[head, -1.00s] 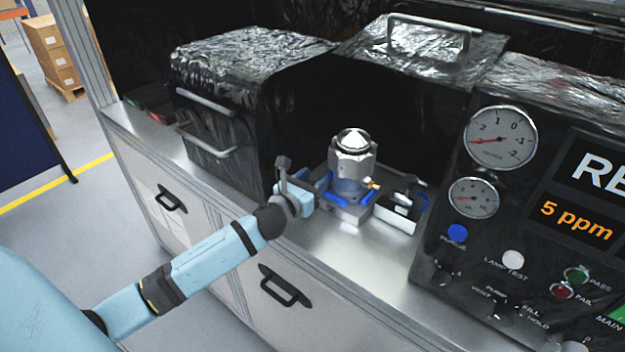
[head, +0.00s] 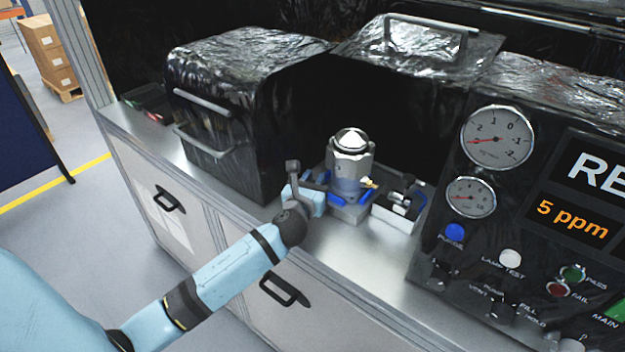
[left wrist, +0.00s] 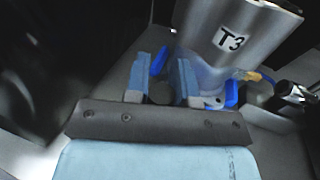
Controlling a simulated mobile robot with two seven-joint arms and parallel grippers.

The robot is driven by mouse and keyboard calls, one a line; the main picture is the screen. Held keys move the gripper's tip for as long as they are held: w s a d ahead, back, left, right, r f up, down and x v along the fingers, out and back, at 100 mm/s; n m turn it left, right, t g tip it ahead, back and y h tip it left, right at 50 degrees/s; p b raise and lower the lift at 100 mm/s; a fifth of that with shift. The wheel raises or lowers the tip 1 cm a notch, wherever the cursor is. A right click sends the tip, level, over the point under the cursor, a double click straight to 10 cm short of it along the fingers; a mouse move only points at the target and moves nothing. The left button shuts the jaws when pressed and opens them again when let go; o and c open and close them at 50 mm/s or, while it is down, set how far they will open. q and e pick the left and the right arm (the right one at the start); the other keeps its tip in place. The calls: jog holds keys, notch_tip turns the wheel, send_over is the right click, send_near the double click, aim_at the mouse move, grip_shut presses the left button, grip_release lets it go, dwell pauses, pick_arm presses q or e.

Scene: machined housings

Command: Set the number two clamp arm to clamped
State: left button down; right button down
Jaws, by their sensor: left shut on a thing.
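A silver machined housing (head: 351,165) with a pointed top stands upright on a grey fixture on the bench. It carries a "T3" label in the left wrist view (left wrist: 236,42). Blue clamp arms sit around its base; one shows at its front (head: 337,200), another at its right in the left wrist view (left wrist: 231,95). I cannot read any clamp number. My left gripper (head: 318,188) is at the fixture's left side. In the left wrist view its fingers (left wrist: 163,72) are shut around a blue clamp arm (left wrist: 158,62), partly hidden between them. My right gripper is out of view.
A black box with handles (head: 215,110) stands left of the fixture. A small block with silver fittings (head: 398,208) is right of the housing. A panel with gauges (head: 497,138) and buttons closes off the right. Bare bench (head: 365,255) lies in front.

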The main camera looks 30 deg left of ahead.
pick_arm(q)
jog(key=c, duration=1)
grip_release()
jog(key=shift+o, duration=0.2)
jog(key=b+v, duration=0.2)
jog(key=v, duration=1.1)
jog(key=shift+s+d, duration=0.1)
jog(key=shift+s, duration=0.3)
